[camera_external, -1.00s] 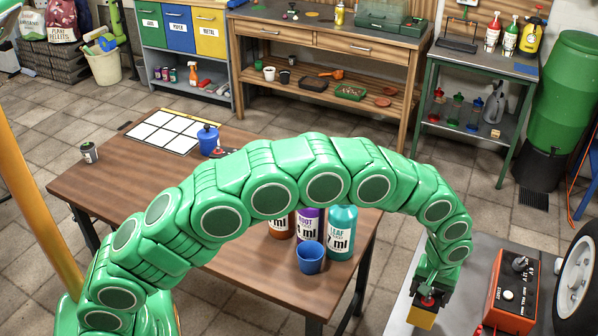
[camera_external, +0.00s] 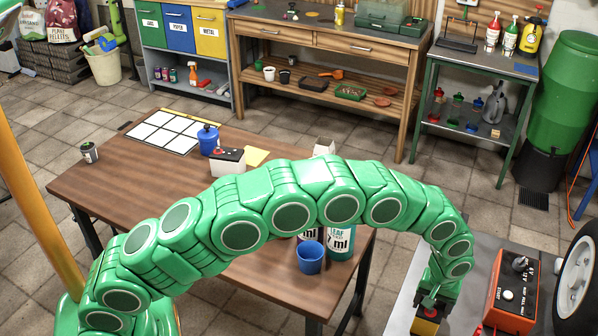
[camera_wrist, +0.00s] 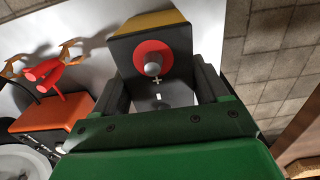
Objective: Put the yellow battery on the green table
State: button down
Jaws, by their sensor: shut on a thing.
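The yellow battery (camera_external: 424,327) has a black top and a red terminal ring. It is at the bottom right of the external view, over a light grey surface. My gripper (camera_external: 432,302) is shut on its upper part from above. In the wrist view, the battery (camera_wrist: 150,45) sits between the two dark fingers of my gripper (camera_wrist: 160,88), its red ring and grey post facing the camera. I cannot tell whether its base touches the grey surface. The green-framed table (camera_external: 430,102) with a dark top stands at the back right, apart from my gripper.
An orange charger box (camera_external: 512,290) stands close right of the battery, with a wheel (camera_external: 577,275) beyond. The wooden table (camera_external: 110,185) holds a white battery (camera_external: 228,160), bottles and a blue cup (camera_external: 310,257). Spray bottles (camera_external: 511,38) and a dark stand (camera_external: 457,45) occupy the green-framed table's top.

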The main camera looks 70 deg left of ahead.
dwell(0.3)
grip_release()
jog(key=shift+f, duration=0.1)
notch_tip(320, 180, up, 12)
jog(key=s+a+r+m, duration=0.2)
jog(key=s+a+r, duration=0.1)
jog(key=s+r, duration=0.75)
jog(key=s+a+r+m, duration=0.1)
jog(key=s+r, duration=0.2)
jog(key=s, duration=0.4)
jog(key=s+a+r+m, duration=0.1)
jog(key=s+r+m, duration=0.15)
jog(key=s, duration=0.45)
jog(key=s+a+m, duration=0.1)
jog(key=s, duration=0.9)
jog(key=s+a+r+m+g, duration=0.1)
jog(key=s+a, duration=0.1)
jog(key=s, duration=0.9)
jog(key=s+a+m, duration=0.1)
jog(key=s, duration=1)
jog(key=shift+s+a+r+m+g, duration=0.2)
jog(key=shift+r+m+g, duration=0.05)
jog(key=shift+g, duration=0.15)
